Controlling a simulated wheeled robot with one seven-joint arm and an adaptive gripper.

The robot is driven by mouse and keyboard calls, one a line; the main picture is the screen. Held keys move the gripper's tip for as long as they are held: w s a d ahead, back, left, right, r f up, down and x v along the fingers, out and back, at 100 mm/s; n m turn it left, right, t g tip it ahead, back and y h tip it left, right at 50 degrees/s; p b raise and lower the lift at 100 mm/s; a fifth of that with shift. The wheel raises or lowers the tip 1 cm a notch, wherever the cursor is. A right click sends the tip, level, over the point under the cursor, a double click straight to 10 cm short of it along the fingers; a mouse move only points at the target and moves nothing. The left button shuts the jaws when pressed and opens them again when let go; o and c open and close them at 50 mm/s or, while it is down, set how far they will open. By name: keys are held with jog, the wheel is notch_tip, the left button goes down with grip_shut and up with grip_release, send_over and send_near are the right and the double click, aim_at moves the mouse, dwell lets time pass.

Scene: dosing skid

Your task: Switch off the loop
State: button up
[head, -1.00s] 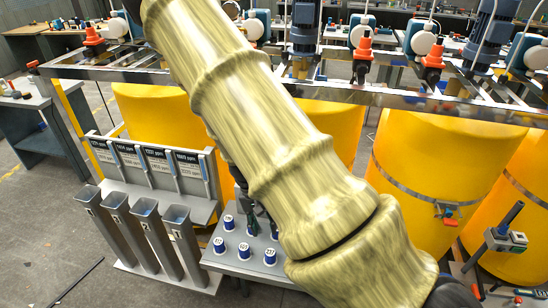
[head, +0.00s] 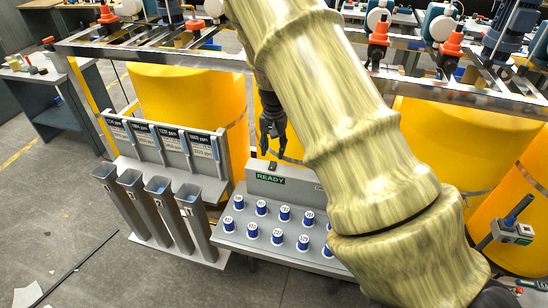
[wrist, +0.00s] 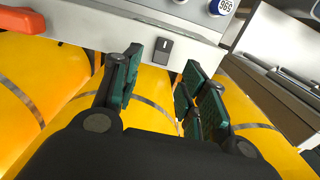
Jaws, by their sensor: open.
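A small dark rocker switch (wrist: 163,48) sits on the grey panel of a console in the wrist view, just beyond my fingertips. My gripper (wrist: 162,60) is open and empty. Its two dark green-padded fingers stand on either side of the switch, apart from each other. I cannot tell whether they touch the panel. In the head view my gripper (head: 272,138) points down behind the upper edge of the console (head: 262,188), which has a green READY display (head: 270,178). The switch's on or off position is too small to tell.
Several numbered blue-and-white caps (head: 250,229) stand on the console's sloping front. Grey chutes (head: 158,205) with ppm labels stand left of it. Yellow tanks (head: 190,95) stand behind under a metal rail (head: 150,58). The floor at front left is mostly clear.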

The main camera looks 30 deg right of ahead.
aim_at(273, 164)
jog(key=shift+a+f+p, duration=0.1)
jog(key=shift+f+p, duration=0.85)
jog(key=shift+f, duration=1.9)
